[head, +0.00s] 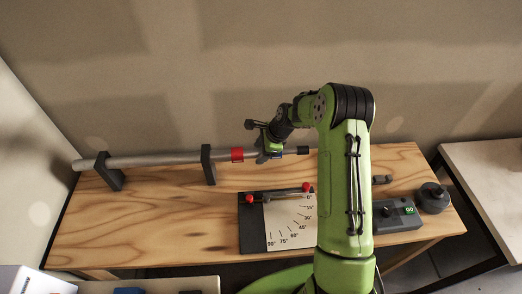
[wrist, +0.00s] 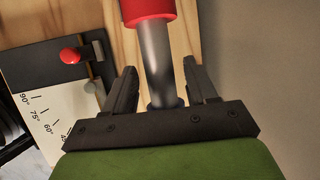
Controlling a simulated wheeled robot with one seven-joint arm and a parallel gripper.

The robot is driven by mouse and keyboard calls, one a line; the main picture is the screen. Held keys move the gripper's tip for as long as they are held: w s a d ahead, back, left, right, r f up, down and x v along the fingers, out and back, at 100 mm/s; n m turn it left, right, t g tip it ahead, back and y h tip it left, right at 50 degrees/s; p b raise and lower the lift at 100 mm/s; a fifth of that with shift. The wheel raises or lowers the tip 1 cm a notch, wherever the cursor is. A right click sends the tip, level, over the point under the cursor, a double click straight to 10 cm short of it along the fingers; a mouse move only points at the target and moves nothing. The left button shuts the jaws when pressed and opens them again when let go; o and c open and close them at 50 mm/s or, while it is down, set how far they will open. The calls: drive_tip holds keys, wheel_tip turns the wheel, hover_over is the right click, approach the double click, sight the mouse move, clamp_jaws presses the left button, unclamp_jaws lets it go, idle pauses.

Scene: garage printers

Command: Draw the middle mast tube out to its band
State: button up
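The mast is a grey telescoping tube (head: 140,160) lying level across two dark brackets (head: 208,165). It has a red ring (head: 237,154), also large at the top of the wrist view (wrist: 148,8). A thinner grey tube (wrist: 158,60) runs from that ring between my fingers. A black end piece (head: 303,150) shows right of my gripper (head: 268,152). In the wrist view my gripper (wrist: 160,75) straddles the thinner tube, just right of the ring. Its fingers stand apart, with gaps visible on both sides of the tube. I cannot make out a separate band on the tube.
In front lies an angle board (head: 283,228) with a red-knobbed bar (head: 285,193). A wall stands behind the wooden bench (head: 160,215).

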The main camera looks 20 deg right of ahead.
clamp_jaws()
drive_tip(key=s+d, duration=0.2)
drive_tip(key=d, duration=0.8)
drive_tip(key=s+d, duration=0.2)
drive_tip(key=d, duration=0.7)
drive_tip(key=shift+d+p, duration=0.4)
drive_tip(key=shift+o, duration=0.5)
unclamp_jaws()
drive_tip(key=shift+r, duration=0.1)
drive_tip(key=v, duration=1.5)
drive_tip(key=shift+r, duration=0.3)
drive_tip(key=shift+d, duration=0.1)
